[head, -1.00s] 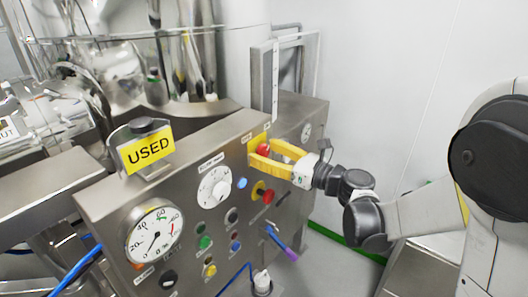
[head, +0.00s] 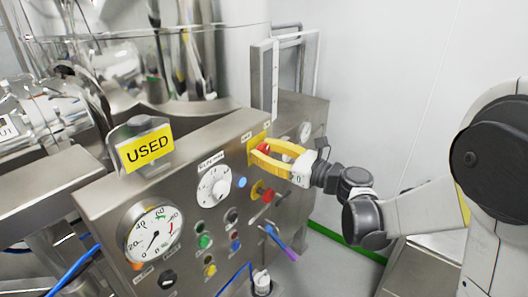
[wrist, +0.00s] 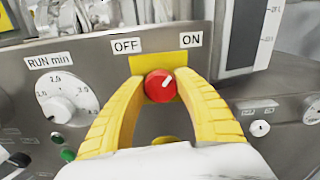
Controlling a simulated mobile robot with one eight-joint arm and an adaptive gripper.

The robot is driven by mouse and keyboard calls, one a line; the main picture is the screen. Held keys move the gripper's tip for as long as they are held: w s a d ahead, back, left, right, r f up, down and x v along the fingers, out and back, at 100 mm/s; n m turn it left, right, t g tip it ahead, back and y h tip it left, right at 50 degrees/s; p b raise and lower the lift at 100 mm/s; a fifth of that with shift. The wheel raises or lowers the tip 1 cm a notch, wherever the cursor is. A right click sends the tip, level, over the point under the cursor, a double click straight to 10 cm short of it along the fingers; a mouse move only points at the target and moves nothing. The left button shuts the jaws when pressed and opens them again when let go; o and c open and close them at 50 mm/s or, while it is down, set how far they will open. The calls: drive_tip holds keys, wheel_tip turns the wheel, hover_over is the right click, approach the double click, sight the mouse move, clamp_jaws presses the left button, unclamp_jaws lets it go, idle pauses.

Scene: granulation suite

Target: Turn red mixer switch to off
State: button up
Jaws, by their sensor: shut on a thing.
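The red mixer switch (wrist: 158,88) is a round knob on a yellow plate (wrist: 153,64) on the steel panel. Its white mark points up and right, towards the ON label (wrist: 191,39). The OFF label (wrist: 127,46) is above left of it. My gripper (head: 260,151) has yellow fingers shut on the switch, one fingertip on each side of it in the wrist view. In the head view the switch (head: 263,147) is partly hidden by the fingers.
The RUN min dial (wrist: 66,99) is left of the switch. A red mushroom button on a yellow base (head: 264,193) is below the gripper. A pressure gauge (head: 154,234), a yellow USED sign (head: 146,149) and several small buttons are further left.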

drive_tip(key=n+b, duration=0.1)
drive_tip(key=n, duration=0.3)
drive_tip(key=shift+b, duration=0.3)
drive_tip(key=n+b, duration=0.1)
drive_tip(key=n, duration=0.3)
drive_tip(key=shift+n, duration=0.4)
drive_tip(key=n+b, duration=0.1)
drive_tip(key=n, duration=0.3)
drive_tip(key=shift+f+n, duration=0.1)
drive_tip(key=shift+n, duration=0.2)
drive_tip(key=shift+n+b, duration=0.4)
drive_tip(key=shift+n, duration=1.3)
drive_tip(key=o, duration=1.2)
drive_tip(key=shift+a, duration=0.1)
